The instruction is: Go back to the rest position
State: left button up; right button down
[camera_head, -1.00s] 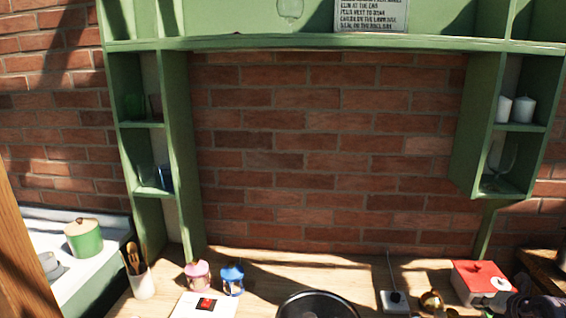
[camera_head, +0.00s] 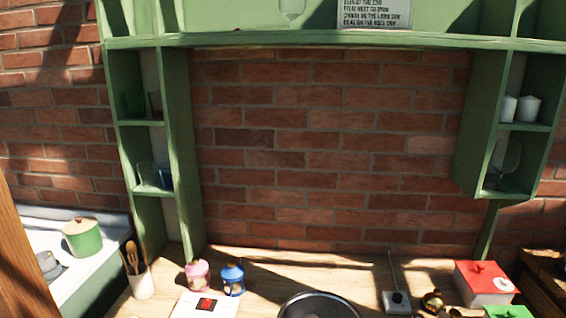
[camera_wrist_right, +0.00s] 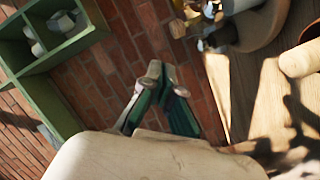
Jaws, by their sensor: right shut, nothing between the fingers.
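My right gripper (camera_wrist_right: 162,78) shows in the right wrist view, shut with nothing between its fingers. Brick wall and the wooden table top lie behind it in that view, and it appears apart from both. Neither of my grippers shows in the head view. My left gripper is in no view.
On the wooden table (camera_head: 260,262) stand a utensil cup (camera_head: 141,285), a pink jar (camera_head: 198,275), a blue jar (camera_head: 232,280), a dark pan (camera_head: 318,306), a red box (camera_head: 484,283) and a green object (camera_head: 507,311). A green shelf unit (camera_head: 300,42) frames the brick wall.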

jog(key=s+a+f+m+g+y, duration=0.1)
jog(key=s+a+f+g+y, duration=0.1)
jog(key=s+a+f+g, duration=0.45)
jog(key=s+a+f+m+g+y, duration=0.2)
jog(key=s+a, duration=0.1)
jog(key=s, duration=0.6)
jog(key=s+a+f+m+g+y, duration=0.1)
jog(key=s+a+f+g+y, duration=0.1)
jog(key=s+a+f+g, duration=0.45)
jog(key=s+d+f+t+b, duration=0.1)
jog(key=s+f, duration=0.1)
jog(key=f, duration=1.1)
jog(key=s+d+f+t+b, duration=0.1)
jog(key=f, duration=1.2)
jog(key=s+d+f+g, duration=0.1)
jog(key=s+d+f, duration=0.2)
jog(key=s+f, duration=1.2)
jog(key=shift+s+f+n+b, duration=0.3)
jog(key=shift+s+f+b, duration=0.1)
jog(key=shift+s, duration=0.1)
jog(key=shift+d, duration=0.1)
